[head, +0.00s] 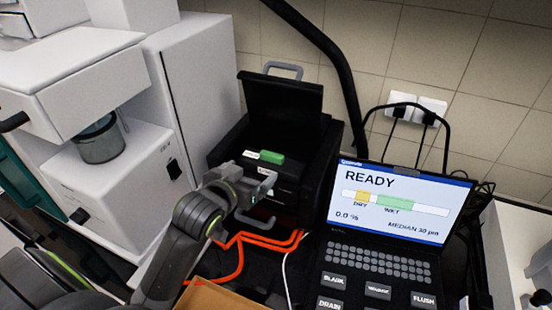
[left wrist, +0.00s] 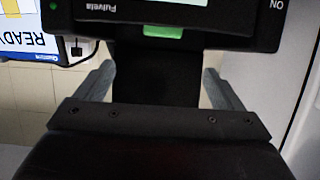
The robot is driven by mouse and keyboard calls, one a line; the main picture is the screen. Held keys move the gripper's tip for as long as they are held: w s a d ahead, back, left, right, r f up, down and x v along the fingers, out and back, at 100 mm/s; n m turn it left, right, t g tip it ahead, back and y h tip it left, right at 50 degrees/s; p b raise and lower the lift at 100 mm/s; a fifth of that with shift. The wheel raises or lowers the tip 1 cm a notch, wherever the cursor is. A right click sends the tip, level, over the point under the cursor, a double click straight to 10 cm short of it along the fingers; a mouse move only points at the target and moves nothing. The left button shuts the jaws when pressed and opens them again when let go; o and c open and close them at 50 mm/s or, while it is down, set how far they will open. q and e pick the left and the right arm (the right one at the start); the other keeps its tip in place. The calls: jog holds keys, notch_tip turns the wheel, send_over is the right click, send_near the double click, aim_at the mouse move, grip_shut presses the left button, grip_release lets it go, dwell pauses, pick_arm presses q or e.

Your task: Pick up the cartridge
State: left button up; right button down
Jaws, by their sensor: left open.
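A small green-and-white piece (head: 270,157), possibly the cartridge, shows at the opening of a black box (head: 318,165) with its lid raised. My left gripper (head: 262,186) is in front of the box, apart from the green piece, with its jaws open and nothing visible between them. In the left wrist view the two fingers (left wrist: 158,70) stand wide apart, with the dark front of the box (left wrist: 230,38) beyond them. A green patch (left wrist: 162,31) shows on that front. I cannot tell whether it is the same piece. My right gripper is not in view.
A laptop-like console (head: 375,265) reading READY stands right of the box. Orange cables (head: 262,240) and a white cable run in front. A white machine (head: 130,180) stands close on the left. A cardboard-brown surface (head: 225,296) lies at the bottom.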

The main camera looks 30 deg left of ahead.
aim_at(271, 156)
pick_arm(q)
jog(key=p+x, duration=0.2)
jog(key=x, duration=0.6)
jog(key=shift+w, duration=0.15)
jog(key=shift+w+f, duration=0.15)
jog(key=shift+w, duration=0.2)
jog(key=shift+w+f+p, duration=0.15)
jog(key=shift+w+p, duration=0.15)
jog(key=shift+p, duration=0.05)
jog(key=shift+w+a+f, duration=0.1)
jog(key=shift+w, duration=0.15)
jog(key=shift+w+a+f+p, duration=0.1)
jog(key=shift+w+f+p, duration=0.1)
jog(key=shift+w+p, duration=0.35)
jog(key=p+x, duration=0.1)
jog(key=x, duration=0.1)
jog(key=shift+w+a+f, duration=0.1)
jog(key=shift+w+f, duration=0.45)
jog(key=shift+w, duration=0.25)
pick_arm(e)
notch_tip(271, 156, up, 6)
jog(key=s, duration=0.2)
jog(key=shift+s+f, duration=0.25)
pick_arm(q)
jog(key=shift+c, duration=0.4)
